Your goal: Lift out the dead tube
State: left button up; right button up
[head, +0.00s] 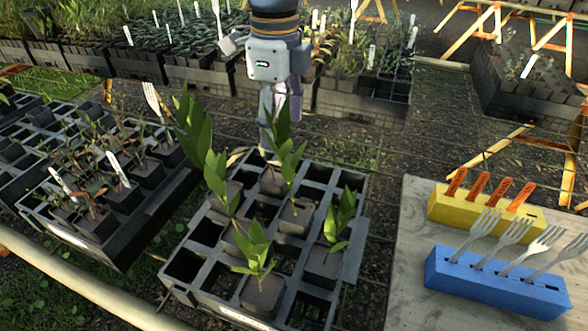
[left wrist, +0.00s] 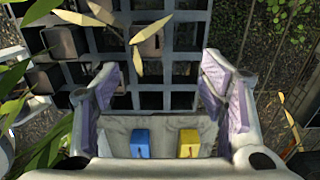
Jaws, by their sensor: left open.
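A black tray (head: 345,268) of square cells stands in the middle of the head view, with several leafy green tubes in it. The tube with dry, yellowish leaves (head: 272,181) sits in the tray near its far edge. In the left wrist view its pale leaves and brown soil (left wrist: 150,43) lie just above and between the fingertips. My left gripper (head: 279,112) points down over the tray's far side. Its fingers (left wrist: 162,75) are spread and nothing is between them; the tube is still in its cell. My right gripper is not in view.
A board (head: 405,265) at right carries a blue block (head: 490,283) with white forks and a yellow block (head: 480,215) with orange tags. Leafy green tubes (head: 258,285) stand close by. Another planted tray (head: 95,225) is at left, and more planted trays (head: 365,103) stand behind.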

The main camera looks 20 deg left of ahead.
aim_at(275, 175)
pick_arm(q)
jog(key=f, duration=0.3)
jog(key=s+f, duration=0.1)
jog(key=f, duration=0.3)
jog(key=s+f, duration=0.1)
jog(key=f, duration=0.2)
jog(key=shift+s+a+f, duration=0.1)
jog(key=shift+s+f, duration=0.15)
jog(key=shift+w+f, duration=0.1)
jog(key=shift+f, duration=0.25)
jog(key=c, duration=1.4)
